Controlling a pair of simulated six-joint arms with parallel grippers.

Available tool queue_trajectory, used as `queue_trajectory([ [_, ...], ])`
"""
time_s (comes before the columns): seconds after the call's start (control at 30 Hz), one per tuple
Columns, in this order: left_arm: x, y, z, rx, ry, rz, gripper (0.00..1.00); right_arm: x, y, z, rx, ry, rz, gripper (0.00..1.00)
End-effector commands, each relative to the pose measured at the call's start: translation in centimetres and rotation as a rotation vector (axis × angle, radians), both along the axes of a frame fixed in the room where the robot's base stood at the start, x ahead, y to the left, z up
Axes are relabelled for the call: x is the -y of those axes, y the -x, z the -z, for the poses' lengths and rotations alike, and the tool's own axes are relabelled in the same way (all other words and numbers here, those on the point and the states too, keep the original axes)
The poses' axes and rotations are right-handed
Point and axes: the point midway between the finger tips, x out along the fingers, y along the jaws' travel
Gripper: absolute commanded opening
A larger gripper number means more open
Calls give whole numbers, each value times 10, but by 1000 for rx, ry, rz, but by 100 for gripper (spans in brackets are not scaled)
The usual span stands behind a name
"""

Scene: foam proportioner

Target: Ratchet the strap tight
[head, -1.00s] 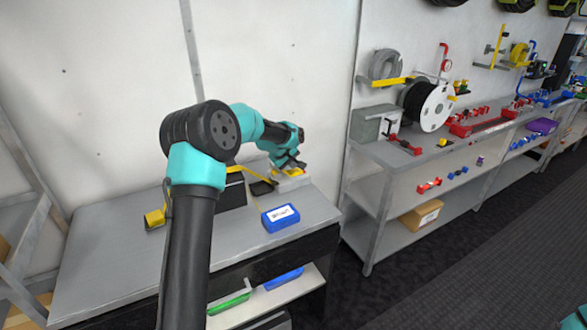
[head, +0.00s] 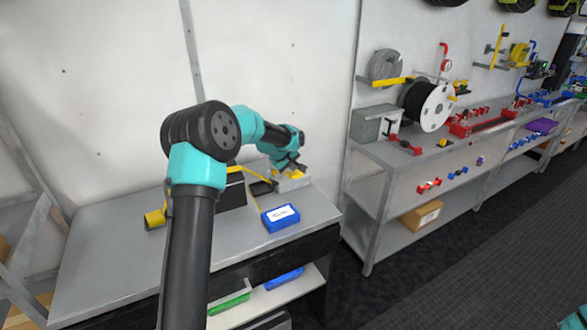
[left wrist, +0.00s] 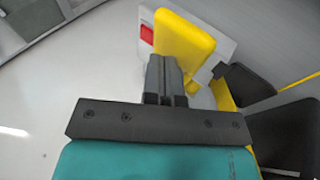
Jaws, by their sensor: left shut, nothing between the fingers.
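A yellow strap (head: 262,177) runs over the bench from a black box (head: 232,192) toward a small pale base with a yellow part (head: 288,176), which looks like the ratchet. The left wrist view shows a broad yellow handle (left wrist: 185,42) on the pale block, a red patch (left wrist: 147,34) beside it, and dark parts with the yellow strap (left wrist: 303,81) to the right. My left gripper (head: 301,168) is shut and empty, its fingertips (left wrist: 163,62) right at the handle's lower edge. I cannot tell whether they touch it. My right gripper is out of view.
A blue labelled box (head: 280,217) lies on the grey bench (head: 115,260) in front of the ratchet. A yellow piece (head: 155,218) lies left of the black box. The wall stands close behind. The bench's front left is clear. A second bench (head: 385,157) with fittings stands right.

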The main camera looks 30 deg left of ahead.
Motion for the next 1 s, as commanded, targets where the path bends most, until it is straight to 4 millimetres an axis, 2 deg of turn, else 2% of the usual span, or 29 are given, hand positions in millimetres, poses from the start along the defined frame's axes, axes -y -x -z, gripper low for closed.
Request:
queue_trajectory([
  [1.0, 3, 2, 10, -1, 0, 0, 0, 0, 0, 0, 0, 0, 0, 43],
])
